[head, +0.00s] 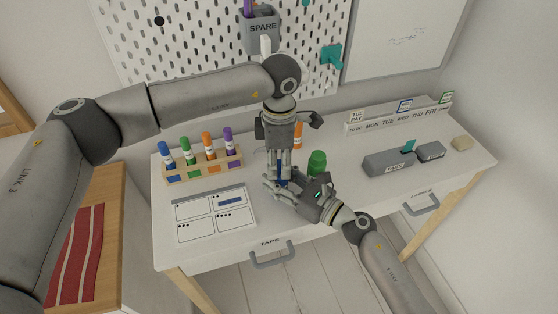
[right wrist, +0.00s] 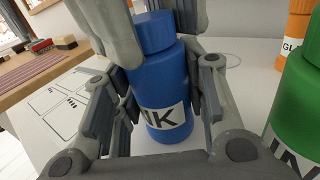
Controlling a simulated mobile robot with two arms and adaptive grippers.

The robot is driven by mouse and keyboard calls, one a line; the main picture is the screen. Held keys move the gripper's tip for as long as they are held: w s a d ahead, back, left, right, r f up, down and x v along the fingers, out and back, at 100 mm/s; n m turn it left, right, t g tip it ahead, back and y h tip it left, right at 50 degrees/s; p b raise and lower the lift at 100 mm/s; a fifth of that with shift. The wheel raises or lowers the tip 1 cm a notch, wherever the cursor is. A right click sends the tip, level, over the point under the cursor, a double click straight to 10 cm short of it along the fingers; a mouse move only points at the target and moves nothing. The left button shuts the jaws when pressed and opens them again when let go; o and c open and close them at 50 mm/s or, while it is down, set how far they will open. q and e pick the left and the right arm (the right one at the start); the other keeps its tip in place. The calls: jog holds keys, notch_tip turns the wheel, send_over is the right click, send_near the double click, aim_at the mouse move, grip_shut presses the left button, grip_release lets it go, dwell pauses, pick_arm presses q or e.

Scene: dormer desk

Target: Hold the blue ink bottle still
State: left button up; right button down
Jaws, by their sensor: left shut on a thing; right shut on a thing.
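The blue ink bottle (right wrist: 160,82) stands upright on the white desk, with its blue cap (right wrist: 153,32) on top and part of its white INK label showing. My right gripper (right wrist: 156,100) is shut on the bottle's body, one finger on each side. My left gripper (head: 281,172) comes down from above and is shut on the bottle at its cap; its fingers show at the top of the right wrist view. In the head view the two grippers hide almost all of the bottle.
A green ink bottle (head: 317,163) stands close to the right of my grippers. An orange glue bottle (head: 298,136) stands behind. A wooden rack (head: 204,168) of coloured markers and a sheet with panels (head: 214,213) lie left. A grey tape box (head: 388,163) is right.

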pick_arm(q)
jog(key=m, duration=0.4)
jog(key=o, duration=1.1)
jog(key=shift+r, duration=2.25)
jog(key=shift+c, duration=0.2)
